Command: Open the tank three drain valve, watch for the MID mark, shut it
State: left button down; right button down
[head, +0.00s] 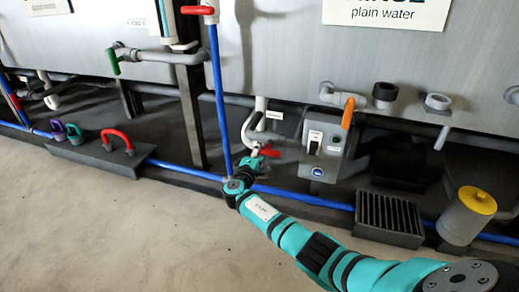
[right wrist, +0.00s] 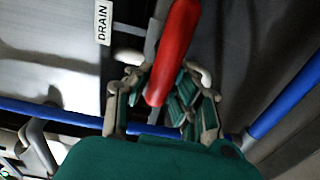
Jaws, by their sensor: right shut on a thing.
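The drain valve's red handle (head: 269,153) sits low under the grey tank (head: 285,60) whose sign (head: 388,12) reads "plain water". My right gripper (head: 257,158) is at this handle. In the right wrist view the red handle (right wrist: 176,45) runs down between the fingers of my right gripper (right wrist: 160,92), which is shut on it. A label (right wrist: 103,22) reading "DRAIN" is beside it. In the head view the handle lies roughly level; I cannot tell whether the valve is open. No MID mark is readable. My left gripper is out of view.
A grey switch box (head: 322,145) stands right of the valve, with an orange handle (head: 348,113) above. A blue pipe (head: 219,100) drops close left of my gripper. A black grate (head: 388,215) and yellow-topped canister (head: 467,215) stand right. Open floor (head: 100,220) lies in front.

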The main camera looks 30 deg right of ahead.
jog(key=shift+f+n, duration=0.15)
jog(key=shift+n, duration=0.15)
jog(key=c, duration=1.2)
grip_release()
jog(key=shift+o, duration=0.2)
jog(key=shift+s+a, duration=0.1)
jog(key=shift+a, duration=0.05)
jog(key=v, duration=1.1)
jog(key=shift+s+a, duration=0.3)
